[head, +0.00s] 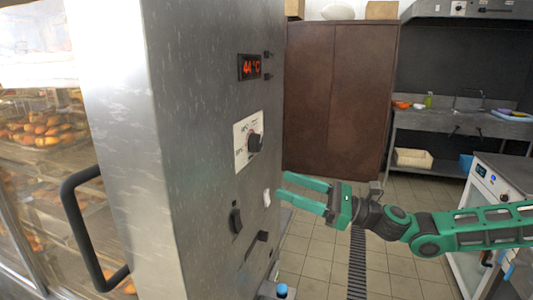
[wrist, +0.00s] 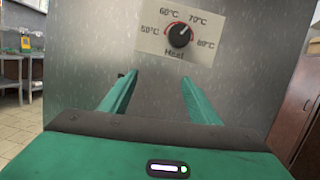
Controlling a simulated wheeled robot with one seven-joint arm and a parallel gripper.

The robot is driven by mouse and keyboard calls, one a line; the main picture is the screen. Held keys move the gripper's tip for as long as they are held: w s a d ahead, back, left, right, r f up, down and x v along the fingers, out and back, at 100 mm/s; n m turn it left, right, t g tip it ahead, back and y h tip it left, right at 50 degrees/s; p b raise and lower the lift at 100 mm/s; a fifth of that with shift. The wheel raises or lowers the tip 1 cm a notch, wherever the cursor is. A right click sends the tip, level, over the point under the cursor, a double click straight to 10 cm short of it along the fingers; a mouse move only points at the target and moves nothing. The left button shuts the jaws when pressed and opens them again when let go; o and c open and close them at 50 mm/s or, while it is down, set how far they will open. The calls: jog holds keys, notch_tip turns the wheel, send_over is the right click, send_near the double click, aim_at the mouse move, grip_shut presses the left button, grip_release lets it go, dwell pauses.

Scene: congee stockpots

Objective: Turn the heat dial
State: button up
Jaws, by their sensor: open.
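The heat dial (head: 255,143) is a black round knob on a pale plate on the metal side panel of a tall cabinet (head: 205,90). My gripper (head: 284,187) is open and empty, below and to the right of the dial in the head view. Its two green fingers also show in the wrist view (wrist: 160,90). They are apart from the dial. A red display (head: 250,67) above reads 44 °C.
A black switch (head: 235,220) and a small white switch (head: 267,197) sit lower on the panel. A black door handle (head: 80,225) and glass front with bread trays are at left. A brown cupboard (head: 335,90) stands behind. Tiled floor (head: 310,260) is open below my arm.

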aim_at(260, 146)
notch_tip(260, 146, up, 4)
jog(key=w+d+m+t+y, duration=0.1)
jog(key=d+m+t, duration=0.1)
jog(key=d, duration=0.1)
jog(key=x, duration=1.1)
jog(key=c, duration=1.1)
